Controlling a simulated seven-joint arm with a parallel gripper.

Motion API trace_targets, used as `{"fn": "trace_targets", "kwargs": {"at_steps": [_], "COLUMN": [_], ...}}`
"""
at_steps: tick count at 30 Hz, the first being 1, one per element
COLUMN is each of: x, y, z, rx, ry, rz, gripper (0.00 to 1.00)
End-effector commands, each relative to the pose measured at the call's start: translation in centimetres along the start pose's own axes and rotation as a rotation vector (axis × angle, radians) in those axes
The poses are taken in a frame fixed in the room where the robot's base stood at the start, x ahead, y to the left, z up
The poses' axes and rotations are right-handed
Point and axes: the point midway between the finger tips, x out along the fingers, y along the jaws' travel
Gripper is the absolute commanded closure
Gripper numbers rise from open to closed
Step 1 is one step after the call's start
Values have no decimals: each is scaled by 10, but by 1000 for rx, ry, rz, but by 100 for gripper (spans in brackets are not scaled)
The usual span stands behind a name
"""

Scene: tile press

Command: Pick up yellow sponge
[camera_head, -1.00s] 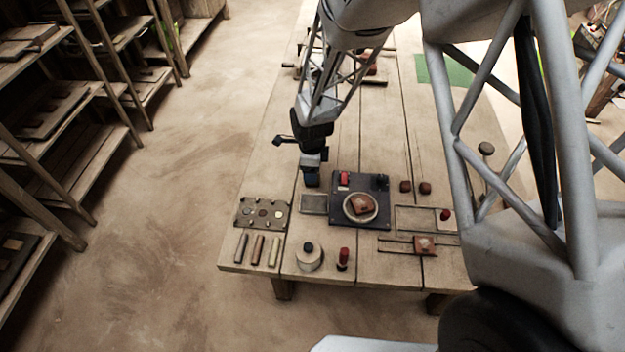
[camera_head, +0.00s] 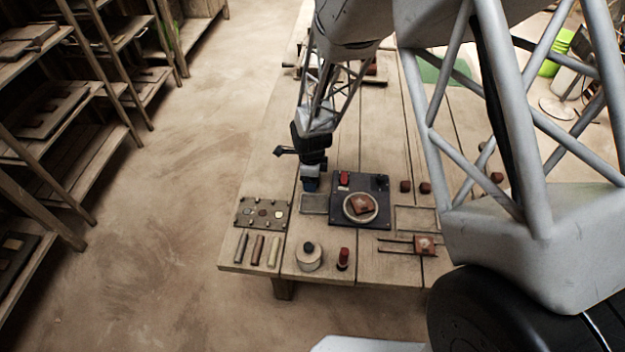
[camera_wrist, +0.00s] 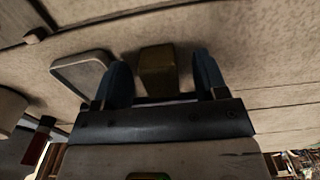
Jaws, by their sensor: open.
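The yellow sponge (camera_wrist: 158,70) shows in the wrist view as a small dark-yellow block on the wooden table. It lies between the two blue fingers of my gripper (camera_wrist: 162,82), with a visible space on each side. My gripper is open. In the head view my gripper (camera_head: 311,186) is low over the table, at the left of the dark press plate. The sponge is hidden behind my gripper in the head view.
The dark press plate (camera_head: 338,214) holds a round dish with a brown tile. A shallow grey tray (camera_head: 314,203) lies beside it. A studded board (camera_head: 262,213), a round pot (camera_head: 308,258) and a red-handled stamp (camera_head: 343,259) stand nearer the front edge.

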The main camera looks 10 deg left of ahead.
Motion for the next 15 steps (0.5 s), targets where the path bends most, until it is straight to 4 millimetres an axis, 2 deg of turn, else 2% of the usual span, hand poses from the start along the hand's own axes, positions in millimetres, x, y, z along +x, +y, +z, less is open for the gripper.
{"fn": "trace_targets", "kwargs": {"at_steps": [2, 12, 15], "x": [0, 0, 0], "y": [0, 0, 0], "z": [0, 0, 0], "rx": [0, 0, 0], "ry": [0, 0, 0], "rz": [0, 0, 0], "gripper": [36, 87, 91]}}
